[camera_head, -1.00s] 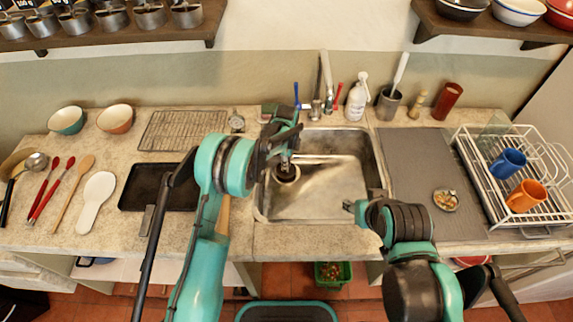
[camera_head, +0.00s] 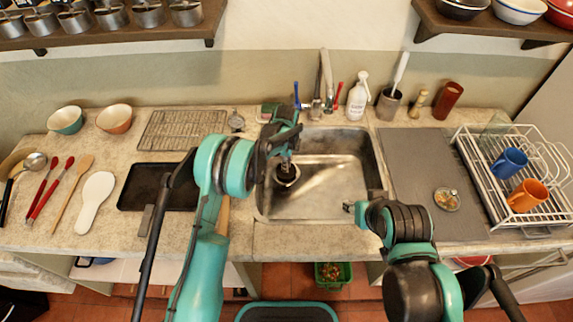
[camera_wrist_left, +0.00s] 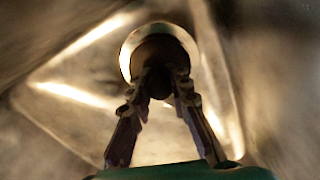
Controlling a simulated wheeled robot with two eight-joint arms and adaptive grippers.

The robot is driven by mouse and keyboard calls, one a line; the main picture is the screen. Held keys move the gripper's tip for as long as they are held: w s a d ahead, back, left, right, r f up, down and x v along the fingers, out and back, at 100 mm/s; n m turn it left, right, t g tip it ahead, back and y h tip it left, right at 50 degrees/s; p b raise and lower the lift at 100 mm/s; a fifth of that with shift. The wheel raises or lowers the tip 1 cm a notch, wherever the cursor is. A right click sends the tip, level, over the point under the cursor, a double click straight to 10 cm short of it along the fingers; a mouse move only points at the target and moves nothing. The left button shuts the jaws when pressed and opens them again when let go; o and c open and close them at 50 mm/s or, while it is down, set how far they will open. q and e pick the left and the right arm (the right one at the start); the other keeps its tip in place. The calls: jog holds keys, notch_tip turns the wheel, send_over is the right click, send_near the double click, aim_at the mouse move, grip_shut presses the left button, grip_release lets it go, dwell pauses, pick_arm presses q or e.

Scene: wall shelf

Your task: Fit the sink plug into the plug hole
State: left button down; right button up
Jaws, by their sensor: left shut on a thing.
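The metal sink (camera_head: 335,205) is set into the worktop at the middle of the head view. My left gripper (camera_head: 287,160) reaches down into its left part. In the left wrist view my left gripper (camera_wrist_left: 160,80) is shut on the dark sink plug (camera_wrist_left: 157,48). A bright metal ring, the rim of the plug hole (camera_wrist_left: 127,52), shows around the plug. The plug overlaps the opening in this view; whether it is seated or just above I cannot tell. My right gripper (camera_head: 349,207) is by the sink's front right edge, and its jaw state is unclear.
The tap (camera_head: 327,80) with blue and red levers stands behind the sink. A soap bottle (camera_head: 357,98) and a brush holder (camera_head: 389,104) are right of it. A grey mat (camera_head: 415,165) and a dish rack (camera_head: 545,185) lie to the right, a black tray (camera_head: 150,190) to the left.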

pick_arm(q)
jog(key=shift+f+b, duration=0.7)
jog(key=shift+f, duration=0.35)
jog(key=c, duration=1.3)
grip_release()
jog(key=shift+r, duration=0.1)
notch_tip(320, 180, up, 12)
jog(key=shift+f, duration=0.1)
